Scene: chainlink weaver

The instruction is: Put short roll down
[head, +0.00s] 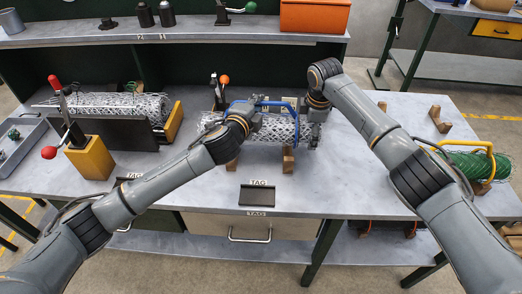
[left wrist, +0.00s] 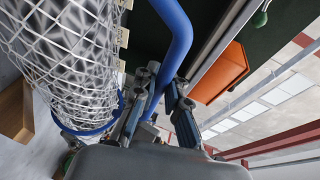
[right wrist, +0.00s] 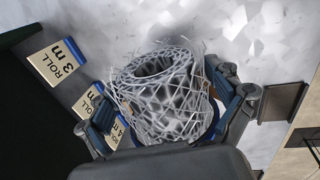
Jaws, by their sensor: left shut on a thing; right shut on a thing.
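The short roll (head: 272,127) is a silver wire-mesh roll lying level over the middle of the bench. It also shows in the left wrist view (left wrist: 75,55) and end-on in the right wrist view (right wrist: 165,95). A blue handle (head: 277,104) runs along it. My left gripper (head: 247,114) is shut on the blue handle (left wrist: 172,45) at the roll's left part. My right gripper (head: 312,128) is shut around the roll's right end. Wooden cradle blocks (head: 288,161) stand under the roll; I cannot tell whether it touches them.
A green roll (head: 470,165) with a yellow handle sits at the bench's right end. A weaving machine with mesh (head: 105,105) stands at the left. An orange bin (head: 314,16) is on the shelf behind. Bench front is mostly clear.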

